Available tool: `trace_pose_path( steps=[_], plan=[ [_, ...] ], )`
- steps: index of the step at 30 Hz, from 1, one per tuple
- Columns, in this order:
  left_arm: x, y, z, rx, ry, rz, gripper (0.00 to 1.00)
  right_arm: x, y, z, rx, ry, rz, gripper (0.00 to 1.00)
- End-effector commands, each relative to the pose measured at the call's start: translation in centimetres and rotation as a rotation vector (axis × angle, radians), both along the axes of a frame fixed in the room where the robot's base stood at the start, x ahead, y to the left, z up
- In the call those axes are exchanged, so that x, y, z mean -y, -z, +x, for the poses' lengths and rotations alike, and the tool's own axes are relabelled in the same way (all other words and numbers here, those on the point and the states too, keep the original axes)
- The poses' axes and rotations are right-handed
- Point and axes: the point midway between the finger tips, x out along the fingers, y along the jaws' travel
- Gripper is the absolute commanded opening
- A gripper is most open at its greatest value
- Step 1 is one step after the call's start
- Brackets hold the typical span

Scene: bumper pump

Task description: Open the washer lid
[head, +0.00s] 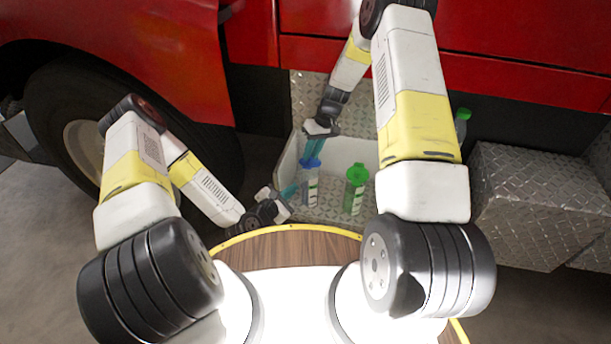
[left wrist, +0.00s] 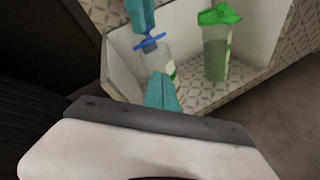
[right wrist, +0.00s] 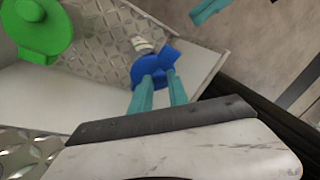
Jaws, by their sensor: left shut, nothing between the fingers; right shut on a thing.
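A clear bottle (head: 311,190) with a blue lid (head: 311,163) stands in a pale open box. The bottle body (left wrist: 157,60) and lid (left wrist: 149,42) also show in the left wrist view. My right gripper (head: 314,148) is shut on the blue lid from above; its teal fingers meet the lid (right wrist: 146,72) in the right wrist view. I cannot tell whether the lid is seated on the bottle. My left gripper (head: 290,190) is shut and empty, low at the bottle's left side. Its fingertips (left wrist: 162,88) are close to the bottle body; contact is unclear.
A green-lidded bottle (head: 355,190) stands right of the blue one in the box (head: 345,152). A red truck (head: 330,60) is behind, with a wheel (head: 85,150) at left. A metal step box (head: 530,205) is at right, with another green bottle (head: 462,122) behind it.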

Motion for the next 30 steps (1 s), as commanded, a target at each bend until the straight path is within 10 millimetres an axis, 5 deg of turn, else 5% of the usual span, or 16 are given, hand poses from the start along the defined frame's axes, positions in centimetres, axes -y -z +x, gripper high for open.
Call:
trace_pose_path(
  steps=[9, 17, 23, 30],
  plan=[
    [1.5, 1.9, -3.8, -0.06, -0.29, -0.45, 0.0, 0.0, -0.1, 0.1, 0.004, 0.001, 0.0, 0.0],
    [1.5, 2.1, -4.8, -0.071, -0.384, -0.587, 0.0, 0.0, -0.1, 0.2, 0.004, 0.001, 0.0, 0.0],
    [2.2, 2.3, -2.5, -0.065, -0.386, -0.59, 0.0, 0.0, -0.1, 0.2, 0.004, 0.001, 0.0, 0.0],
    [3.9, 2.9, 2.4, -0.066, -0.384, -0.589, 0.0, 0.0, -0.1, 0.2, 0.004, 0.001, 0.0, 0.0]
  ],
)
